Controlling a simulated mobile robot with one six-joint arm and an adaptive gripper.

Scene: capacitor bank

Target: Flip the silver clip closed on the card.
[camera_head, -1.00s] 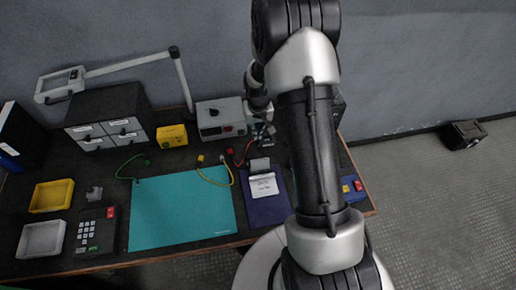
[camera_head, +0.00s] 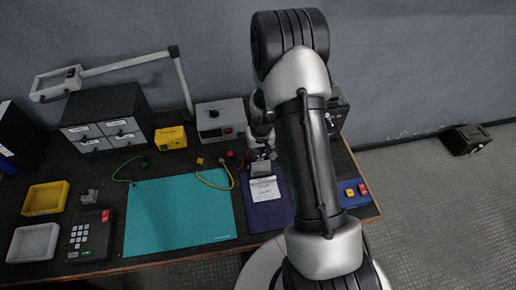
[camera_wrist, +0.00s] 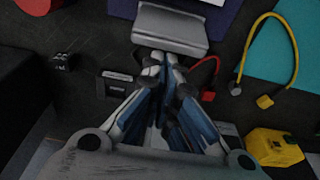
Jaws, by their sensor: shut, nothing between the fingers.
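The silver clip (camera_head: 261,168) sits at the far end of a dark blue board (camera_head: 270,215), just beyond a white card (camera_head: 264,190) with dark print. In the wrist view the clip (camera_wrist: 170,28) is a broad grey plate at the top, with the blue board (camera_wrist: 120,8) behind it. A sliver of the card (camera_wrist: 214,2) shows at the top edge. My gripper (camera_wrist: 158,62) is shut and empty, its tips right at the clip's near edge; I cannot tell whether they touch. In the head view my gripper (camera_head: 262,147) is partly hidden at the clip's far side.
A teal mat (camera_head: 180,212) lies left of the board, with a yellow cable (camera_head: 214,181) near it. A grey power box (camera_head: 221,118) and a yellow box (camera_head: 170,138) stand behind. A red cable (camera_wrist: 207,80) lies close to my fingers. A blue button box (camera_head: 353,193) is at right.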

